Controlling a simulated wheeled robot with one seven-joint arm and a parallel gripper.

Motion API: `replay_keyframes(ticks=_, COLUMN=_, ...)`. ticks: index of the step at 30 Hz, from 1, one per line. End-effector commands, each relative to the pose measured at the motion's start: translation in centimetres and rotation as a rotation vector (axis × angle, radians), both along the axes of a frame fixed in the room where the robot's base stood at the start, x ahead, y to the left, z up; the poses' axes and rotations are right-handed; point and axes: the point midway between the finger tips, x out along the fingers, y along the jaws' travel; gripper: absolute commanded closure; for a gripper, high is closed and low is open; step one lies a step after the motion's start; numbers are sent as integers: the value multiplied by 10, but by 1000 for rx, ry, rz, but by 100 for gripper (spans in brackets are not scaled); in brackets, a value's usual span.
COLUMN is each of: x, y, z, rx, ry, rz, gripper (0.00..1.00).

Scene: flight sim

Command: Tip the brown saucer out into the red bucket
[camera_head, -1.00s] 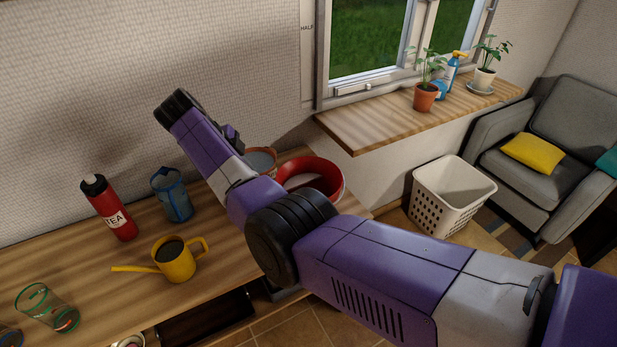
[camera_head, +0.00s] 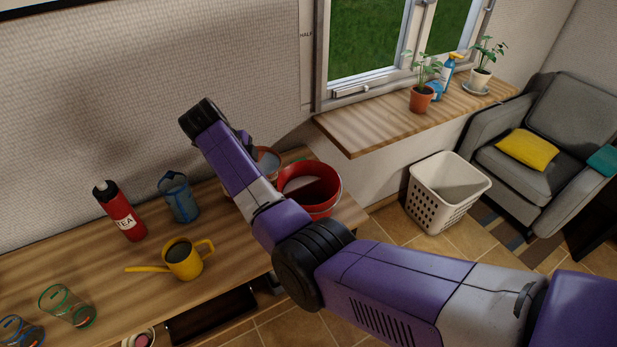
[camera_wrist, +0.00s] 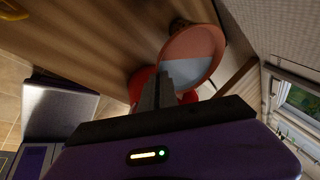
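The brown saucer (camera_head: 268,160) shows partly behind my arm in the head view, at the left rim of the red bucket (camera_head: 322,205). In the wrist view the saucer (camera_wrist: 207,43) has an orange-brown rim and a face part pinkish, part grey-blue; I cannot tell whether that is contents or light. My gripper (camera_wrist: 166,88) has its dark fingers at the saucer's near edge and appears shut on it. Parts of the red bucket (camera_wrist: 188,97) show beyond the fingers and saucer. My arm hides the gripper in the head view. The saucer's exact tilt is unclear.
The wooden table holds a red tea bottle (camera_head: 122,212), a blue jug (camera_head: 178,198), a yellow watering can (camera_head: 184,260) and glasses (camera_head: 68,306) left of my arm. A windowsill (camera_head: 370,125) with plants and a white basket (camera_head: 445,192) are to the right.

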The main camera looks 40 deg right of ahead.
Motion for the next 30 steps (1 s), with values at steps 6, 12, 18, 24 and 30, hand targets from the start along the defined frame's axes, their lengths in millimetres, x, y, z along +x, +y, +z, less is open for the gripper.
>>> replay_keyframes(ticks=6, x=-4, y=-2, z=7, rx=12, ry=-29, rz=-1, gripper=100)
replay_keyframes(ticks=12, x=-7, y=-4, z=7, rx=22, ry=-53, rz=-1, gripper=100)
replay_keyframes(ticks=18, x=-10, y=-5, z=8, rx=33, ry=-80, rz=0, gripper=100)
replay_keyframes(ticks=24, x=-14, y=-6, z=9, rx=43, ry=-103, rz=-1, gripper=100)
replay_keyframes(ticks=30, x=-17, y=-8, z=10, rx=55, ry=-129, rz=-1, gripper=100)
